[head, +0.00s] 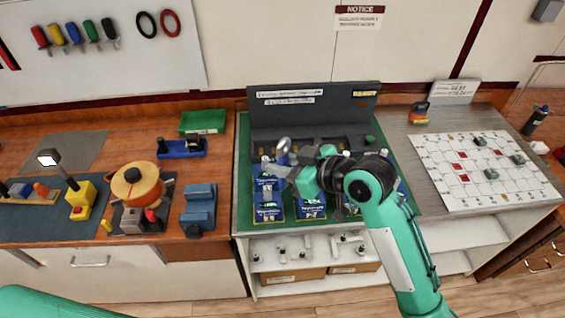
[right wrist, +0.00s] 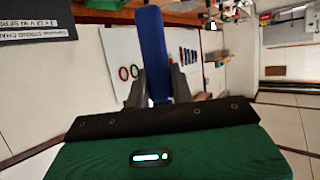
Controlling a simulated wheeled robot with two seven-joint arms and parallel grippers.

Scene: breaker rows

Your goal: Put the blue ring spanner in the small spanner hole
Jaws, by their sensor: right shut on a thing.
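My right gripper (head: 287,165) is shut on a blue bar-shaped handle, which I take to be the blue ring spanner (right wrist: 152,45). In the right wrist view the handle stands up between the two fingers of the gripper (right wrist: 157,88). In the head view a silvery round end shows at the fingertips, above the blue breaker boxes (head: 268,212). A dark grey rack (head: 258,125) with a raised back and recesses stands just behind the gripper. I cannot make out the small spanner hole; my arm covers part of the rack. My left gripper is out of view.
The rack and breaker boxes stand on a green mat (head: 243,215). A white grid board (head: 440,160) lies to the right. At left are an orange round device (head: 137,184), blue blocks (head: 198,208) and a green tray (head: 203,121). Shelves are below the bench.

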